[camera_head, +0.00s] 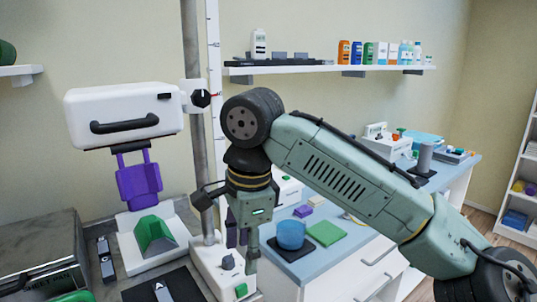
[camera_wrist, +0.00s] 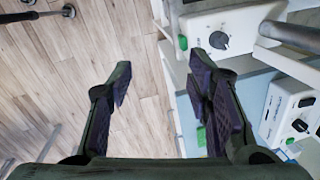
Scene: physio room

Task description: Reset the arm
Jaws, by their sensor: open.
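My arm bends over the blue-topped counter (camera_head: 450,170) in the head view, and its wrist hangs down. My gripper (camera_head: 243,242) points downward there, close to a white device with a dial (camera_head: 213,266). In the wrist view my gripper (camera_wrist: 158,82) has its two dark fingers spread apart with nothing between them. Wood floor (camera_wrist: 60,75) lies below the left finger, and a white device with a dial (camera_wrist: 222,35) lies beyond the right one. Whether the gripper touches the device in the head view is hard to tell.
A blue bowl (camera_head: 291,234) and a green pad (camera_head: 326,233) sit on the counter near my gripper. A white unit with a black handle (camera_head: 125,115) stands left, beside a grey post (camera_head: 193,45). A wall shelf (camera_head: 290,68) holds bottles.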

